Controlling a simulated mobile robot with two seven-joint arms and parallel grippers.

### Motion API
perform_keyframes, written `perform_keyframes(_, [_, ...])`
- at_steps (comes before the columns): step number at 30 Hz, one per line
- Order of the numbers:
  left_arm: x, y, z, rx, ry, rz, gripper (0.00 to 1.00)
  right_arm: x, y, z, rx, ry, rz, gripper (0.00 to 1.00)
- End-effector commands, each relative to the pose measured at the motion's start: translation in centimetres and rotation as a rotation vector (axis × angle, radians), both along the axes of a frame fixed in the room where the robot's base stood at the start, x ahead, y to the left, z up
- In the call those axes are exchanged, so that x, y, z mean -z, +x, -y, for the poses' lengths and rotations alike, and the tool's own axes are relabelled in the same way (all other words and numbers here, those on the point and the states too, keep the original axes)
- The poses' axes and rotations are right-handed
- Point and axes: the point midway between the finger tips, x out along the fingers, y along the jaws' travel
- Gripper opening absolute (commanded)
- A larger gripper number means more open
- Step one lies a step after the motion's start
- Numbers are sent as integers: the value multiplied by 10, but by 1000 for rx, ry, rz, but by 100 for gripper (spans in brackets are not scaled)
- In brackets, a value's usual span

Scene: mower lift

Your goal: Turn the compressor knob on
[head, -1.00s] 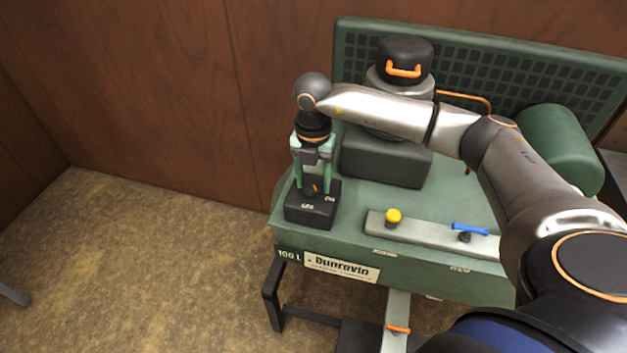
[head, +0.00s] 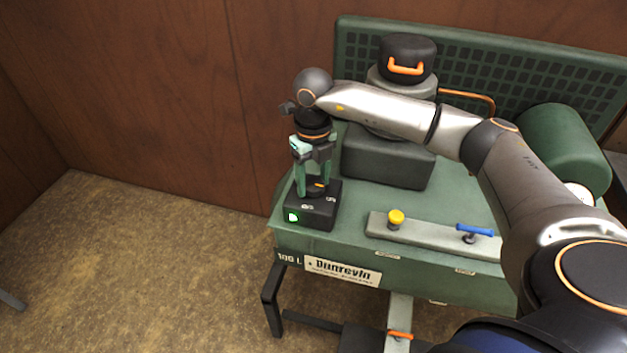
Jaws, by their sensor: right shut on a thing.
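The compressor (head: 340,243) is a green machine with a "Dunrovin" label on its front. A black switch box (head: 312,212) sits at its left front corner, and a small green light (head: 293,217) glows on the box's front. The knob (head: 317,187) on top of the box is dark with an orange mark and is partly hidden by the fingers. My right gripper (head: 315,185) points down from above, with its pale green fingers shut on the knob. My left gripper is not in view.
A yellow knob (head: 396,217) and a blue lever (head: 474,230) stand on a grey bar right of the box. The motor with a black cap (head: 407,52) stands behind. A brown wall is close behind; the floor at left is clear.

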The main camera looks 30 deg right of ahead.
Motion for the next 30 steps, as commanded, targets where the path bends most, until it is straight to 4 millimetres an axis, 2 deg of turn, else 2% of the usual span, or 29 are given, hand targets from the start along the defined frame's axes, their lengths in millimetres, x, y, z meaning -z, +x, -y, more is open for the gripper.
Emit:
perform_keyframes(10, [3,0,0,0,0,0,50,-1,1,0,-116,1,4,4])
perform_keyframes(25, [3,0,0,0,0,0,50,-2,1,0,-131,0,4,4])
perform_keyframes(26, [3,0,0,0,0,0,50,-2,1,0,-131,0,4,63])
perform_keyframes(30, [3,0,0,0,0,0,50,-1,1,0,-130,0,3,79])
